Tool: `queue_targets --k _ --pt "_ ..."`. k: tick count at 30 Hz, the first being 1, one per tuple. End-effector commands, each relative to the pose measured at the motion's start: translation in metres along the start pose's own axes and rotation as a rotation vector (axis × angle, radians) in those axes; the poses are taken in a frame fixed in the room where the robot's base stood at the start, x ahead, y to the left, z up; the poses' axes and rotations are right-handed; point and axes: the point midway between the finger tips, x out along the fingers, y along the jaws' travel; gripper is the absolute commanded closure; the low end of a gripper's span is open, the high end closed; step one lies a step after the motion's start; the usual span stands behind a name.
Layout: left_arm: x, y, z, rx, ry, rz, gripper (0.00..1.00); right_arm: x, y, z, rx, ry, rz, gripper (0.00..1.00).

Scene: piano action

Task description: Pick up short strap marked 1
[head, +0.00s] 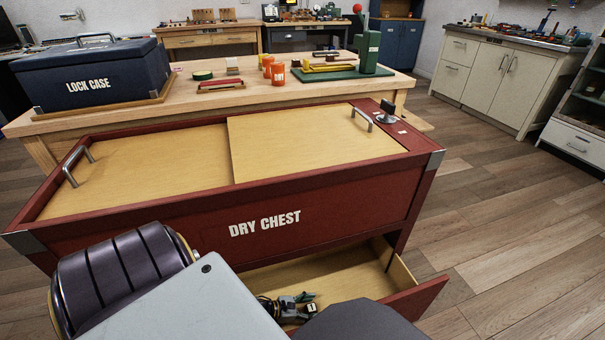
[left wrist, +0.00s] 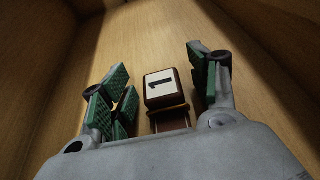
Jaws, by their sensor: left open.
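The short strap marked 1 (left wrist: 160,88) shows in the left wrist view as a small dark brown block with a white face bearing a black 1, and a reddish-brown part below it. It is on the wooden floor of the open lower drawer (head: 403,277). My left gripper (left wrist: 157,80) is open, its green-padded fingers on either side of the strap, with gaps visible on both sides. In the head view my left gripper (head: 288,304) is small and low inside the drawer, and the strap cannot be made out clearly. My right gripper is not in view.
The red dry chest (head: 330,205), with wooden lid panels and metal handles, stands above the drawer. Drawer walls surround my left gripper closely. Behind, a workbench (head: 335,92) carries the blue lock case (head: 92,72), orange containers and a green press. Floor at right is clear.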

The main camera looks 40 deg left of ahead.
Motion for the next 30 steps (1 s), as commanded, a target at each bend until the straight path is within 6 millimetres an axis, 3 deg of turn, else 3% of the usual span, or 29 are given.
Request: queue_targets --k 2,13,30 --pt "-0.0001 0.0000 0.0000 0.000 0.000 0.000 0.42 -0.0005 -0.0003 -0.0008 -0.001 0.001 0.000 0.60" --pt "-0.0002 0.0001 -0.0001 0.000 0.000 0.000 0.89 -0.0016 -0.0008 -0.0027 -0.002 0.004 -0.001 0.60" --pt "-0.0037 -0.0001 0.0078 0.000 -0.001 -0.001 0.89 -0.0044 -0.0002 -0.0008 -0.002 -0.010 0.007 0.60"
